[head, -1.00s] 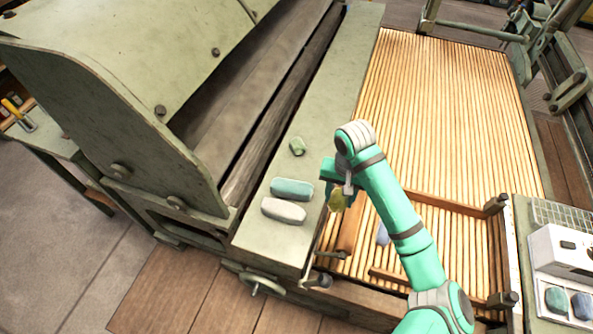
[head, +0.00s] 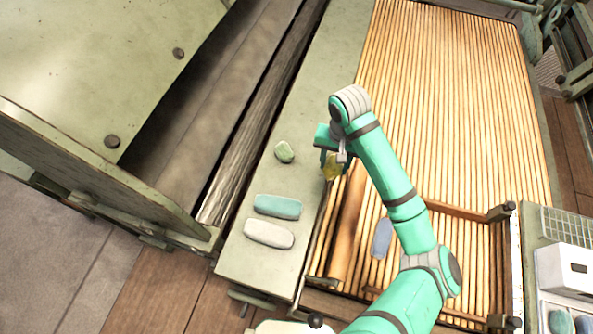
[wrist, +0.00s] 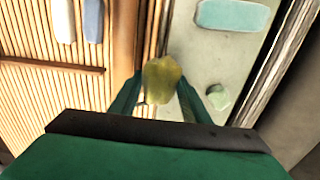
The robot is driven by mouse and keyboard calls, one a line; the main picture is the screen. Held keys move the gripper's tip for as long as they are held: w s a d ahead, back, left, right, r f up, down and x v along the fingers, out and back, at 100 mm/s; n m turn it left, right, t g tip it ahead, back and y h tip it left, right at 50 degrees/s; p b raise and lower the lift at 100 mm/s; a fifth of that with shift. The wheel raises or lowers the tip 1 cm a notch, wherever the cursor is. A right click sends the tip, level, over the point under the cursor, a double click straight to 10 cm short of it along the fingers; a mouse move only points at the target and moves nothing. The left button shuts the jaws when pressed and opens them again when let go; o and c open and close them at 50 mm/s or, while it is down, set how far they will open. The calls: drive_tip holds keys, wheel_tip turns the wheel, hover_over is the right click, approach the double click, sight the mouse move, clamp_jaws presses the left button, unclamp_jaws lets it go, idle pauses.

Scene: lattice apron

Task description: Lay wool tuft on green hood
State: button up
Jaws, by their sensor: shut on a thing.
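A yellow wool tuft (head: 333,170) hangs in my gripper (head: 334,158), above the boundary between the green ledge and the slatted lattice. In the wrist view the tuft (wrist: 163,78) sits between the two fingers of my gripper (wrist: 160,95), which are shut on it. The green hood (head: 90,70) is the large sloping painted metal cover at the upper left, with dark bolts on it. It is well to the left of my gripper, and its upper part runs out of the frame. The wrist view does not show the hood.
A green lump (head: 284,152), a teal bar (head: 278,206) and a pale bar (head: 269,233) lie on the ledge (head: 305,95). A dark roller (head: 262,115) runs between ledge and hood. A blue bar (head: 382,238) lies on the lattice (head: 450,100). The hood's visible top is clear.

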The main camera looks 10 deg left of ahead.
drive_tip(key=w+a+f, duration=0.2)
drive_tip(key=w, duration=0.1)
drive_tip(key=w+a+f, duration=0.2)
drive_tip(key=w+f, duration=0.1)
drive_tip(key=w+a+f, duration=0.2)
drive_tip(key=w+f, duration=0.1)
drive_tip(key=shift+a, duration=0.2)
drive_tip(key=shift+w+a+f, duration=0.15)
drive_tip(key=shift+a+f, duration=0.05)
drive_tip(key=shift+f, duration=0.25)
drive_tip(key=shift+w+f, duration=0.2)
drive_tip(key=shift+f, duration=1.45)
drive_tip(key=shift+f, duration=0.1)
drive_tip(key=o, duration=1)
drive_tip(key=shift+a, duration=0.1)
